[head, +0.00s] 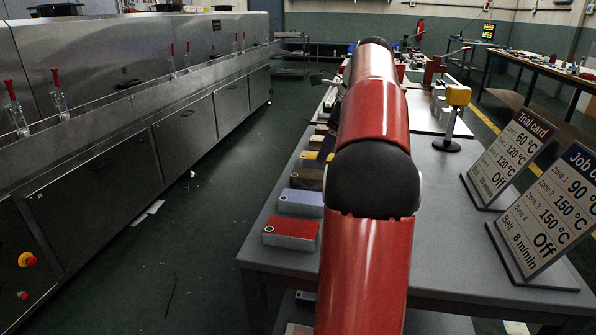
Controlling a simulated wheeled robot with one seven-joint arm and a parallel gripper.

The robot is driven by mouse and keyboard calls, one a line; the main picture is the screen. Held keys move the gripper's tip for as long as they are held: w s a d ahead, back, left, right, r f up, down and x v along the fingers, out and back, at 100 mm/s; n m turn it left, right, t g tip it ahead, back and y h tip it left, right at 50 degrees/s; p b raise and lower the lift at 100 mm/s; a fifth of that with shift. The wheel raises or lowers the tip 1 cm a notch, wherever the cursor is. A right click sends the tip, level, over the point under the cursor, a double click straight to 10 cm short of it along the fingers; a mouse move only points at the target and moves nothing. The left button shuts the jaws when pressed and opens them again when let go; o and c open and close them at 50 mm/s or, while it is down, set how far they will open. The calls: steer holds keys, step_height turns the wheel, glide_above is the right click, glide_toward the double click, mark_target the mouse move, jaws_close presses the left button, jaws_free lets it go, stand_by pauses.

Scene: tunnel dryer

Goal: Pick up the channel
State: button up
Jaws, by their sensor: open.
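I cannot pick out the channel for certain in the head view. My red arm with its dark joint (372,180) reaches away over the grey table (450,215) and covers the middle of it. My gripper does not show clearly; the arm hides its end. A small grey piece (325,80) shows farther back, left of the arm.
Blocks with coloured tops, red (290,234) and lilac (301,202) nearest, line the table's left edge. A yellow-headed stand (452,118) and two cards, Trial card (508,158) and Job card (545,212), stand right. The steel dryer (110,130) runs along the left, beyond a floor aisle.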

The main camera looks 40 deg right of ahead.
mark_target(313, 174)
steer(key=shift+b+x, duration=0.75)
steer(key=shift+x, duration=3.05)
steer(key=shift+s+a+f, duration=0.1)
steer(key=shift+a+f, duration=0.1)
steer(key=shift+c, duration=0.3)
steer(key=c, duration=1.1)
steer(key=shift+r, duration=0.15)
